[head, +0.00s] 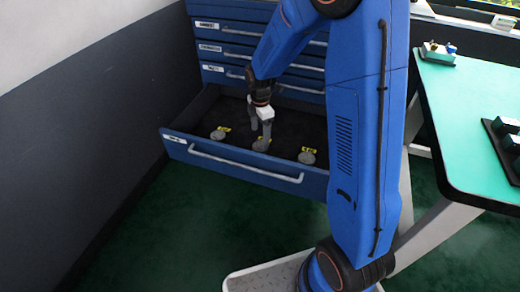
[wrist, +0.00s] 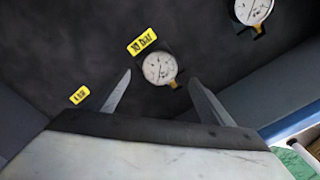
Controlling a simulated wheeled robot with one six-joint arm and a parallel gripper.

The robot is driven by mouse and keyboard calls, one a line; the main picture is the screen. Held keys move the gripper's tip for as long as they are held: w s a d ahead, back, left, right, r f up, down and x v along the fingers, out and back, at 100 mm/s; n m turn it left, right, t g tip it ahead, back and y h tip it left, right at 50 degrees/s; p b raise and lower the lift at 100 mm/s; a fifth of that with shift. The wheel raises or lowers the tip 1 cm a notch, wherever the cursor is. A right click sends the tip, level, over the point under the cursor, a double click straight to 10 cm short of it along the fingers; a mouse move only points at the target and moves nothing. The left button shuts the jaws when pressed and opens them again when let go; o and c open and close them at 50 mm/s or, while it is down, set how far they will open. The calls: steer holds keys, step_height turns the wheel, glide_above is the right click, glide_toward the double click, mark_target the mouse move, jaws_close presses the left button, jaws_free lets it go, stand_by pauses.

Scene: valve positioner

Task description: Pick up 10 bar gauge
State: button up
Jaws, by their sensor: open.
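The 10 bar gauge (wrist: 160,68) is a small round white-faced dial with a brass stem. It lies on the dark drawer floor next to a yellow label reading 10 bar (wrist: 142,41). In the head view it is the middle gauge (head: 261,145), partly hidden by my gripper (head: 260,132). My gripper is open and empty, pointing down into the drawer above this gauge. In the wrist view the dial shows between the two fingertips (wrist: 160,76). I cannot tell how much height is left between them.
The open drawer (head: 235,167) also holds a left gauge (head: 218,134) and a right gauge (head: 307,157), each with a yellow label. Closed blue drawers (head: 235,52) rise behind. A green-topped table (head: 465,120) stands at the right.

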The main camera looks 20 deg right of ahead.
mark_target(260, 146)
steer(key=shift+a+f, duration=0.1)
steer(key=shift+f, duration=3.05)
steer(key=shift+c, duration=0.3)
steer(key=c, duration=1.2)
steer(key=shift+o, duration=0.2)
steer(key=shift+r, duration=0.2)
